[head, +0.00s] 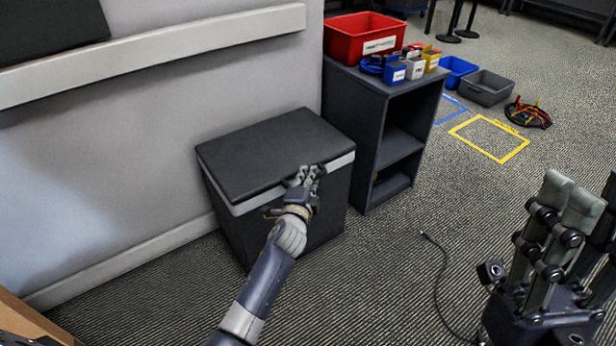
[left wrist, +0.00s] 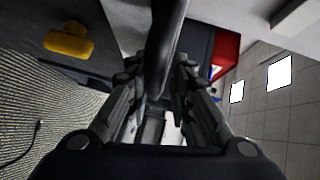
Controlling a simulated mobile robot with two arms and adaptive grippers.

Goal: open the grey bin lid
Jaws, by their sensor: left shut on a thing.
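The grey bin (head: 295,218) stands on the carpet against the wall. Its flat dark lid (head: 270,150) lies over the top, with a light band along the front edge; no clear gap shows under it. My left gripper (head: 308,176) is at the lid's front edge, right of its middle, shut on that edge; its fingers hide the spot. In the left wrist view a dark bar (left wrist: 165,45) runs between the fingers. My right gripper (head: 580,215) is raised at the lower right, away from the bin, partly cut off by the frame; its opening is unclear.
A dark shelf unit (head: 357,130) stands close at the bin's right, with a red crate (head: 350,45) and small blue, white and yellow boxes on top. Blue and grey bins (head: 486,88) and a cable coil (head: 528,115) lie beyond. Carpet in front is mostly clear except for a black cable (head: 440,290).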

